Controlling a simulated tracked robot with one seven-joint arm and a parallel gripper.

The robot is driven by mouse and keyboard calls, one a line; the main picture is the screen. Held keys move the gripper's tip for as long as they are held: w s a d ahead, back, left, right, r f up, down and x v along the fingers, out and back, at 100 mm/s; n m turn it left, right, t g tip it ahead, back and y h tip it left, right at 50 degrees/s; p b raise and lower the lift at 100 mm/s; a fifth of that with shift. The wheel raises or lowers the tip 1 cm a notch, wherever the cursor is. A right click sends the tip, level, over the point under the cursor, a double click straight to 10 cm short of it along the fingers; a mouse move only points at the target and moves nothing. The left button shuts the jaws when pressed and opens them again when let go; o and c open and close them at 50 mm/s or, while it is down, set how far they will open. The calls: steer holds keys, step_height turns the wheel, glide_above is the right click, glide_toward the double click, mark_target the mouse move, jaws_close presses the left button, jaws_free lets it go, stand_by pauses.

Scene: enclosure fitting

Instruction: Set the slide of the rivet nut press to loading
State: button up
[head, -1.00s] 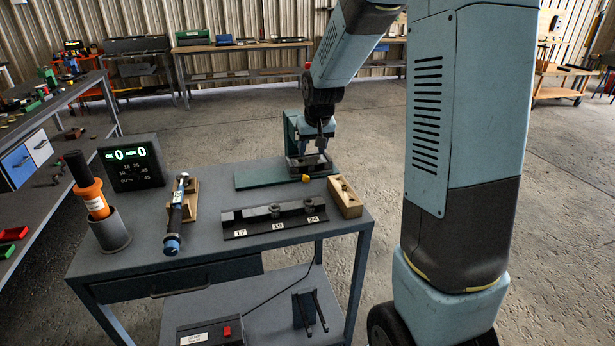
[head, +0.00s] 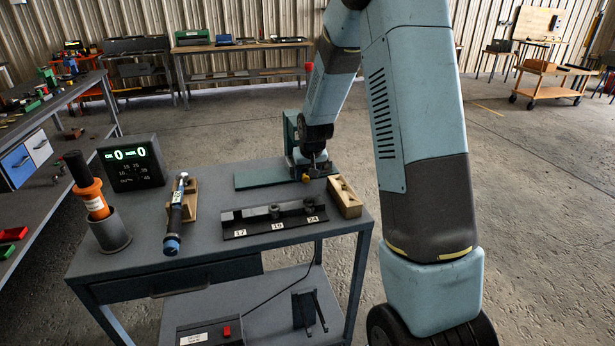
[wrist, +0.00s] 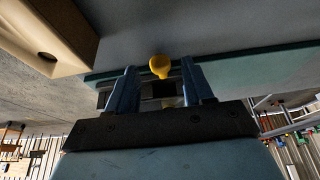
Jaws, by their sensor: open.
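The rivet nut press stands at the back right of the table, with a green upright (head: 290,130) and a green base plate (head: 258,178). Its slide carries a yellow knob (head: 305,178) at the front; the knob also shows in the wrist view (wrist: 160,64). My gripper (head: 314,166) is low over the press, close behind the knob, and hides most of the slide. In the wrist view my gripper (wrist: 159,72) is open, with the knob showing between its two blue fingertips. I cannot tell whether either finger touches it.
A wooden block (head: 346,198) stands just right of the press. In front is a dark rail (head: 236,231) labelled 17, 19, 24. A tool on a wooden rest (head: 176,215), a display (head: 132,163) and an orange-black tool (head: 88,187) in a grey cup (head: 112,238) stand left.

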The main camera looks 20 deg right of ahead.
steer(key=shift+x, duration=0.9)
steer(key=shift+c, duration=0.3)
jaws_close()
